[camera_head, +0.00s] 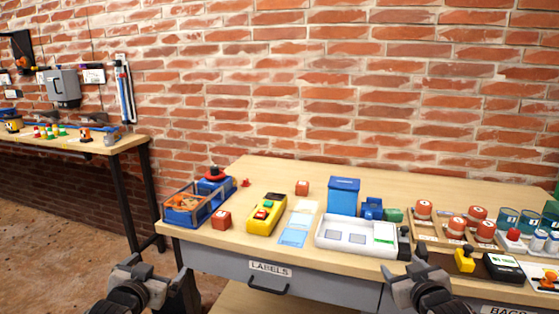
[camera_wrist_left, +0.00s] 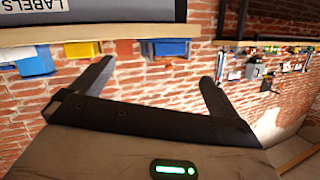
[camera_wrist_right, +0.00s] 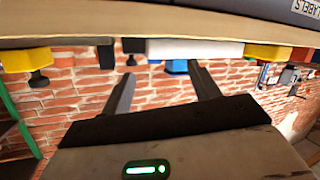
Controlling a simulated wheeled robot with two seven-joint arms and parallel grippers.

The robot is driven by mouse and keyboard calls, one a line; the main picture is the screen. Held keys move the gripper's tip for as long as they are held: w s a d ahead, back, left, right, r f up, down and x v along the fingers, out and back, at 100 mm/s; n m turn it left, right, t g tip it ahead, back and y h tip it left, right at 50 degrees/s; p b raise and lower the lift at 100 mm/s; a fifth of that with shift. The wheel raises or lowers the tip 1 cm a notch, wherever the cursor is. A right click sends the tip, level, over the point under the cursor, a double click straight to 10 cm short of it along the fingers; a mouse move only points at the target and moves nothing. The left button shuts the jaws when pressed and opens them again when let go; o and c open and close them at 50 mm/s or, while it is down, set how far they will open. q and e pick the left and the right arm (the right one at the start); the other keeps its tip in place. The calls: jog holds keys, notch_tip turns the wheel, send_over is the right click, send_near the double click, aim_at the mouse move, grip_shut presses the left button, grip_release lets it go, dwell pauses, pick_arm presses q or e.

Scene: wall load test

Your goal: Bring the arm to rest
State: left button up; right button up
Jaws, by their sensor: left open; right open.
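My left gripper (camera_head: 155,272) is low in the head view, in front of the left end of the table. In the left wrist view its two fingers (camera_wrist_left: 157,75) stand apart with nothing between them but brick wall behind. My right gripper (camera_head: 406,262) is low and right of centre in the head view, at the table's front edge. In the right wrist view its fingers (camera_wrist_right: 161,72) are apart and empty. The rest of both arms is mostly out of view, and I cannot tell which arm the task names.
The wooden table (camera_head: 350,172) has a drawer marked LABELS (camera_head: 270,268). On it are a blue bin (camera_head: 198,203), a yellow device (camera_head: 266,214), a white tray (camera_head: 340,243), a blue box (camera_head: 343,196) and several red-topped items. A second bench (camera_head: 110,147) stands left. Bare floor (camera_head: 50,240) shows at left.

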pick_arm(q)
jog(key=s+d+f+g+h, duration=0.1)
jog(key=s+d+f, duration=0.3)
jog(key=s, duration=0.6)
jog(key=s+d+f+g+h, duration=0.1)
jog(key=s+d+f, duration=0.2)
jog(key=s, duration=0.7)
jog(key=s+d+f+g+h, duration=0.1)
jog(key=s+d+f+g, duration=0.1)
jog(key=s+d+f, duration=0.2)
jog(key=s+d, duration=0.3)
jog(key=s, duration=0.3)
jog(key=shift+s+d+f+n+h, duration=0.2)
jog(key=shift+s+f+n+h, duration=0.1)
jog(key=shift+s+f, duration=0.05)
pick_arm(e)
jog(key=s+a+f+g+y, duration=0.1)
jog(key=s+a+f, duration=0.3)
jog(key=s, duration=0.6)
jog(key=s+a+f+g+y, duration=0.1)
jog(key=s+a+f, duration=0.2)
jog(key=s, duration=0.7)
jog(key=s+a+f+g+y, duration=0.1)
jog(key=s+a+f+g, duration=0.1)
jog(key=s+a+f, duration=0.2)
jog(key=s+a, duration=0.3)
jog(key=s, duration=0.3)
jog(key=shift+s+a+f+m+y, duration=0.2)
jog(key=shift+s+f+m+y, duration=0.1)
jog(key=shift+s, duration=0.05)
